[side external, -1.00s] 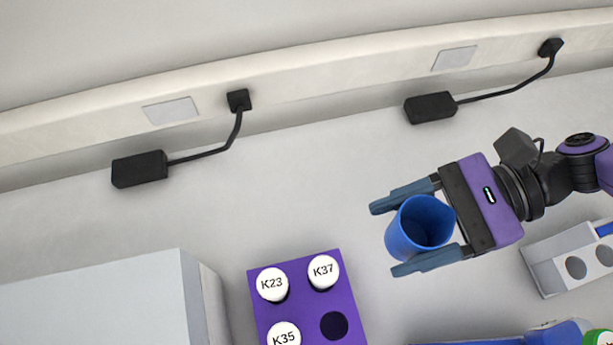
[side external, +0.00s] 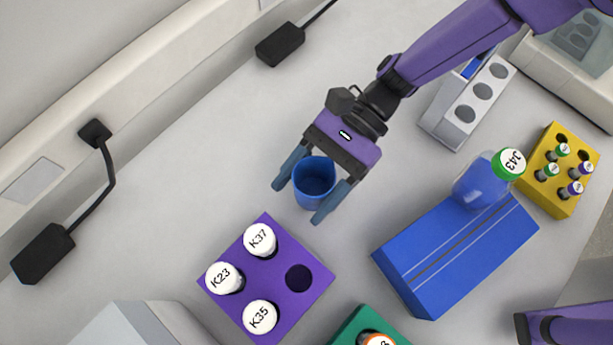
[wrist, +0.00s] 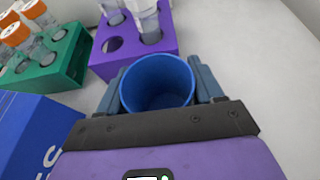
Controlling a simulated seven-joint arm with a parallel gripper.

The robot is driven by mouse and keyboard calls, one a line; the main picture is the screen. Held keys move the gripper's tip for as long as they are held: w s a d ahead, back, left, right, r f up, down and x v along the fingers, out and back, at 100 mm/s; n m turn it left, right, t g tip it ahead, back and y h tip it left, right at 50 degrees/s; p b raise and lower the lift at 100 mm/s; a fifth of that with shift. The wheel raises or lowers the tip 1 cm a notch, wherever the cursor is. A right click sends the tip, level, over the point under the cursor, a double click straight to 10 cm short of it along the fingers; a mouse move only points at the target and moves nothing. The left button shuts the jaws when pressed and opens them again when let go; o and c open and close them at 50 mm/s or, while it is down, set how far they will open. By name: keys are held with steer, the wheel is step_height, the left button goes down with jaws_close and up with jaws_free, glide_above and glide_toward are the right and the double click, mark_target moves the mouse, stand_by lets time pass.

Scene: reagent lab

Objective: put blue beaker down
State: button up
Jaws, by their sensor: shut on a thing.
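The blue beaker (side external: 314,183) is upright between the fingers of my gripper (side external: 304,197), near the purple rack. My gripper is shut on it, with one finger on each side. In the wrist view the beaker (wrist: 158,82) shows its open rim and empty-looking inside, with my gripper (wrist: 160,85) around it. I cannot tell whether the beaker's base touches the bench.
A purple rack (side external: 222,306) with white-capped bottles and one empty hole stands just beyond the beaker. A blue box (side external: 440,262), a bottle labelled J43 (side external: 482,182), a green rack (side external: 352,322), a yellow rack (side external: 545,200) and a grey-white rack (side external: 440,118) stand around.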

steer(key=shift+f, duration=1.05)
steer(key=shift+f, duration=0.15)
steer(key=o, duration=1)
steer(key=shift+o, duration=0.2)
steer(key=shift+r, duration=0.25)
steer(key=v, duration=1.2)
